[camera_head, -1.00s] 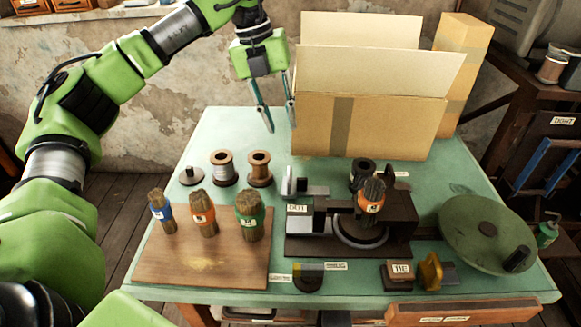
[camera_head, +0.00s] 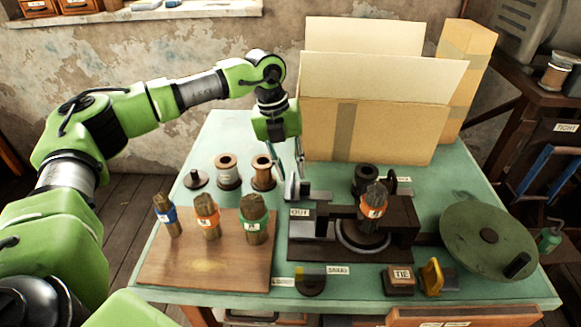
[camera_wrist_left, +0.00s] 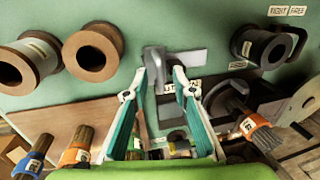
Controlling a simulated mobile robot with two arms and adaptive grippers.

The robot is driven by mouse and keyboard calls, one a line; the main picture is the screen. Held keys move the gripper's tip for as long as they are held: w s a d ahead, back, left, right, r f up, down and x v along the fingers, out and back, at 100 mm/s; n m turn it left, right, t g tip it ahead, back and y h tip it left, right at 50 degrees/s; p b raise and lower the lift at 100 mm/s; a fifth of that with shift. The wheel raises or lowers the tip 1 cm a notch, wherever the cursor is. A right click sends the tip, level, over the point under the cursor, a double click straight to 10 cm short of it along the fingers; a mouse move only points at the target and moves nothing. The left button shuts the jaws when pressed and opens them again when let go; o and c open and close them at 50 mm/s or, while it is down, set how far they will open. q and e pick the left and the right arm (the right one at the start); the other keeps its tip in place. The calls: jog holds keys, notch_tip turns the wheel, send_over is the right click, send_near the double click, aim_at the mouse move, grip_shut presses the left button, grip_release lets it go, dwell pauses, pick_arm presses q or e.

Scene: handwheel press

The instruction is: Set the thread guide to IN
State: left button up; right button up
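The thread guide, a grey metal block with an upright plate (camera_head: 292,190), stands at the left rear of the dark press (camera_head: 345,236). The label below it (camera_head: 299,212) seems to read OUT. My left gripper (camera_head: 287,172) points down just above and behind the guide, partly in front of it from the head camera. In the left wrist view the grey guide (camera_wrist_left: 157,60) lies just beyond the spread green fingers (camera_wrist_left: 161,76). The gripper is open and empty; whether a fingertip touches the guide cannot be told. My right gripper is not in view.
Spools (camera_head: 227,172) stand left of the gripper. A wooden board (camera_head: 205,266) holds bundles with coloured bands. A cardboard box (camera_head: 365,130) stands close behind the guide. A bundle with an orange band (camera_head: 374,203) stands on the press.

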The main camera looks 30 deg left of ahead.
pick_arm(q)
jog(key=shift+f, duration=0.1)
grip_shut()
jog(key=w+d, duration=0.1)
jog(key=d, duration=0.1)
jog(key=w+d, duration=0.1)
jog(key=d, duration=0.2)
jog(key=w+d, duration=0.1)
jog(key=d, duration=0.1)
jog(key=shift+w+d, duration=0.3)
jog(key=shift+a, duration=0.1)
grip_release()
jog(key=shift+d, duration=0.2)
jog(key=shift+a, duration=0.1)
notch_tip(320, 180, up, 12)
jog(key=a, duration=0.2)
jog(key=shift+s, duration=0.45)
